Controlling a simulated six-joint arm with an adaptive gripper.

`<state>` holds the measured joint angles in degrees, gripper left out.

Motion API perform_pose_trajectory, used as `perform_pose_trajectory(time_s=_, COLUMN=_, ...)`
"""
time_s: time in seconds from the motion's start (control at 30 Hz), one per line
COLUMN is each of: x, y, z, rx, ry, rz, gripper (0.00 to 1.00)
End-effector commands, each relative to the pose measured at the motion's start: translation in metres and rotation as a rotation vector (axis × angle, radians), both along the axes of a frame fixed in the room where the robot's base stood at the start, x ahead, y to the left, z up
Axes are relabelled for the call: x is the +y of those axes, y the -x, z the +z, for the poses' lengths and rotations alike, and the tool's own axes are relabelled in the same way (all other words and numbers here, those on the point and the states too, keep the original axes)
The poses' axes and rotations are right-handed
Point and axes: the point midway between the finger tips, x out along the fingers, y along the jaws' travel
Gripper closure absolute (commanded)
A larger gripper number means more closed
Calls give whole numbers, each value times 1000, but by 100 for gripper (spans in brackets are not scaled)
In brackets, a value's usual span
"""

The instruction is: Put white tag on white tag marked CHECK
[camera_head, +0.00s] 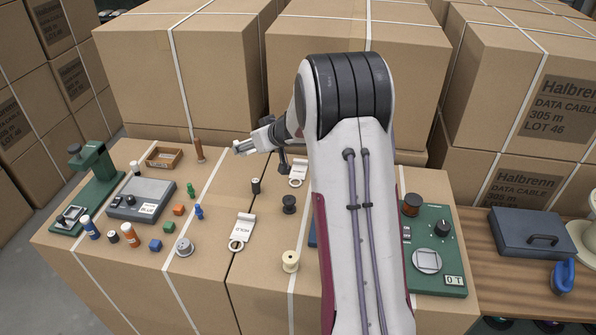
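A white tag (243,228) with a ring end lies on the boxes at the middle. Its dark lettering appears upside down and looks like HOLD. A second white tag (298,172) lies farther back, beside my arm and partly covered by it; its marking is too small to read. I see no tag that I can read as CHECK. My gripper (240,148) points left above the back of the box surface, left of the second tag and apart from both tags. It is small and seen side-on, so its opening is unclear.
Small spools, blocks and pegs stand at the left, near a grey device (142,199) and a green stand (98,176). A black spool (289,204) and a cream spool (290,261) stand near my arm. A green panel (434,249) is at right. Tall cartons (180,75) rise behind.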

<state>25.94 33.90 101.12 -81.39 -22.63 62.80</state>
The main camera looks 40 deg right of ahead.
Motion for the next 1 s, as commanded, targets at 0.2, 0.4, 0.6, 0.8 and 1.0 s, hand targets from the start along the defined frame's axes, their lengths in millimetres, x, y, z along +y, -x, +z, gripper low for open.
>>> perform_pose_trajectory(time_s=0.2, x=-21, y=-7, z=-5, rx=13, ry=1, rz=34, gripper=54)
perform_pose_trajectory(time_s=0.4, x=-46, y=-11, z=-13, rx=28, ry=1, rz=75, gripper=54)
perform_pose_trajectory(time_s=0.6, x=-79, y=-11, z=-27, rx=52, ry=2, rz=125, gripper=54)
perform_pose_trajectory(time_s=0.8, x=-106, y=-6, z=-39, rx=74, ry=4, rz=160, gripper=54)
perform_pose_trajectory(time_s=1.0, x=-123, y=-1, z=-47, rx=96, ry=5, rz=174, gripper=54)
